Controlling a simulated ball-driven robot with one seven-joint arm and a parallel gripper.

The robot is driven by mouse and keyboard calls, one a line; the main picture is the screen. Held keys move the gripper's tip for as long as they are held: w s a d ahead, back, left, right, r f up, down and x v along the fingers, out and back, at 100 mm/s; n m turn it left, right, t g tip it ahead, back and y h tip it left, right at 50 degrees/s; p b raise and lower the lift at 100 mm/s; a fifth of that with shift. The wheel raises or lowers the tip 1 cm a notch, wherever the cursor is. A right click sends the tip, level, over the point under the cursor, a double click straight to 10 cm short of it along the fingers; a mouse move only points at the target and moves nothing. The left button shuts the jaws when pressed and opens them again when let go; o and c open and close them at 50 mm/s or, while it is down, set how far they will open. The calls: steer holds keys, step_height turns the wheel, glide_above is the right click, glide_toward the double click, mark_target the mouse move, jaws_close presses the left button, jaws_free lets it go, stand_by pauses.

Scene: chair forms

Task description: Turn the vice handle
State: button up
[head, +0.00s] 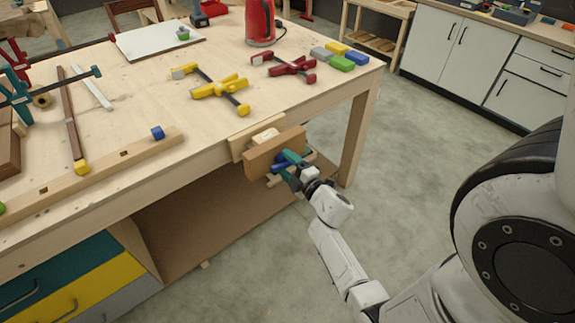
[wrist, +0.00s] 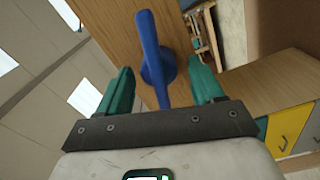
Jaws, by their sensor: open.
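The vice is on the front edge of the workbench, with a brown wooden front jaw (head: 262,161). Its blue handle (head: 291,156) shows partly in the head view, with my gripper (head: 290,172) right at it. In the wrist view the blue handle (wrist: 150,40) is a bar on a round hub against the brown jaw board (wrist: 105,15). The bar runs nearly lengthwise between the teal fingers of my gripper (wrist: 161,72). The fingers are open, one on each side of the bar, with visible gaps. In the head view my wrist partly hides the handle's lower side.
A bench leg (head: 358,135) stands right of the vice. Drawers (head: 90,275) are at lower left. The floor to the right is clear.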

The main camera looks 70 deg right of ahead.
steer(key=b+v, duration=0.1)
steer(key=v, duration=0.9)
steer(key=shift+s+a, duration=0.2)
steer(key=shift+s, duration=0.15)
steer(key=shift+c, duration=0.2)
